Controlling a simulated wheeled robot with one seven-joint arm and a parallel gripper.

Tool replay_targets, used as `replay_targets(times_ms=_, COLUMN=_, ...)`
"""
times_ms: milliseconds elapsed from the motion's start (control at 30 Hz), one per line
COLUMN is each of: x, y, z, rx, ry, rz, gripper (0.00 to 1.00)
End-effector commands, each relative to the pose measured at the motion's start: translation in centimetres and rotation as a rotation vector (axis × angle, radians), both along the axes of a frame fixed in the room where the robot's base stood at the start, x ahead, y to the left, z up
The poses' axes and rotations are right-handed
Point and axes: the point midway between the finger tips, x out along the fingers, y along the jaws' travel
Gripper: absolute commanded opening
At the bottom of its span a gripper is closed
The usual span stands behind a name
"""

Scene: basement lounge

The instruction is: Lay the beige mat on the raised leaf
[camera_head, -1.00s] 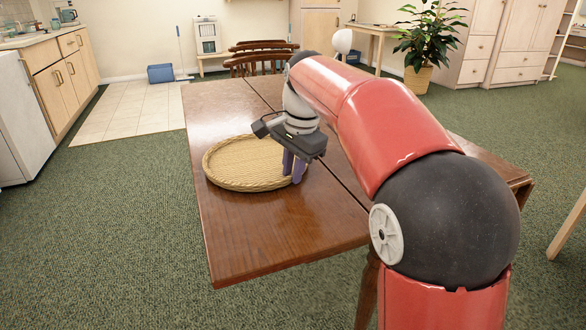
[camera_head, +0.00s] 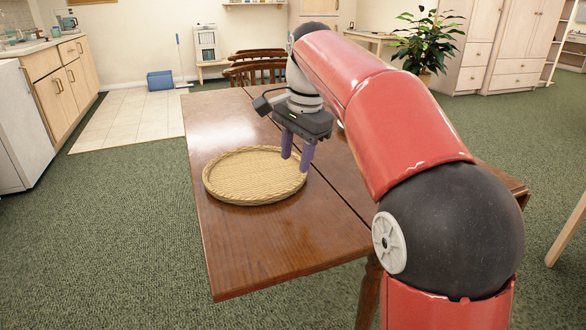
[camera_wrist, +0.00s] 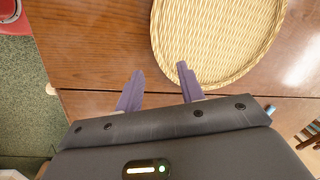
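The beige mat (camera_head: 250,177) is round and woven with a raised rim. It lies flat on the left leaf (camera_head: 240,240) of the brown wooden table, and that leaf is level with the table's middle. The mat also shows in the wrist view (camera_wrist: 215,35). My gripper (camera_head: 297,162) is open and empty, with its two purple fingers apart. It is just above the mat's right rim in the head view.
A seam (camera_head: 340,195) runs between the leaf and the table's middle. Wooden chairs (camera_head: 255,68) stand at the table's far end. A potted plant (camera_head: 428,40) and cabinets are farther back. The leaf's front part is bare, and green carpet lies around the table.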

Motion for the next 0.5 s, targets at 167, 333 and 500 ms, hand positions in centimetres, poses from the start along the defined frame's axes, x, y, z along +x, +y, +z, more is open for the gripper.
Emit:
replay_targets(times_ms=167, x=-0.4, y=-0.4, z=3.3, rx=0.000, ry=-0.001, rz=-0.001, gripper=0.38)
replay_targets(times_ms=333, x=-0.6, y=-0.5, z=4.6, rx=0.000, ry=0.000, rz=-0.001, gripper=0.38)
replay_targets(times_ms=500, x=-0.9, y=-0.7, z=4.8, rx=0.000, ry=-0.003, rz=0.006, gripper=0.38)
